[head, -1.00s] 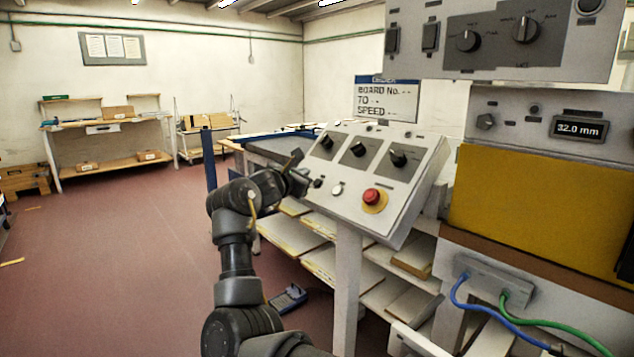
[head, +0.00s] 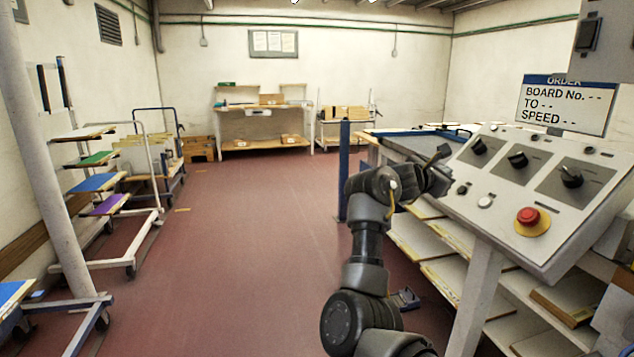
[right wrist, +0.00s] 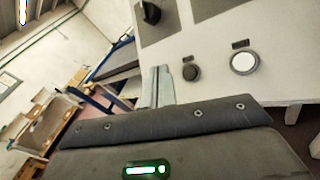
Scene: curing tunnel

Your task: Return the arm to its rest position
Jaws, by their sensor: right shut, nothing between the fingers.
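My right arm rises from the bottom of the head view, bent at the elbow. Its dark gripper (head: 443,155) is beside the left edge of the sloped control panel (head: 505,198). In the right wrist view the fingers (right wrist: 158,86) are shut together with nothing between them. The panel's white button (right wrist: 244,62) and a dark button (right wrist: 191,72) show to their right there. I cannot tell whether the gripper touches the panel. My left arm and gripper are not in view.
The panel has several black knobs and a red stop button (head: 530,215). Shelves with boards (head: 455,275) stand below it. A blue post (head: 344,170) stands behind my arm. Racks (head: 105,190) line the left. The red floor (head: 235,260) between is clear.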

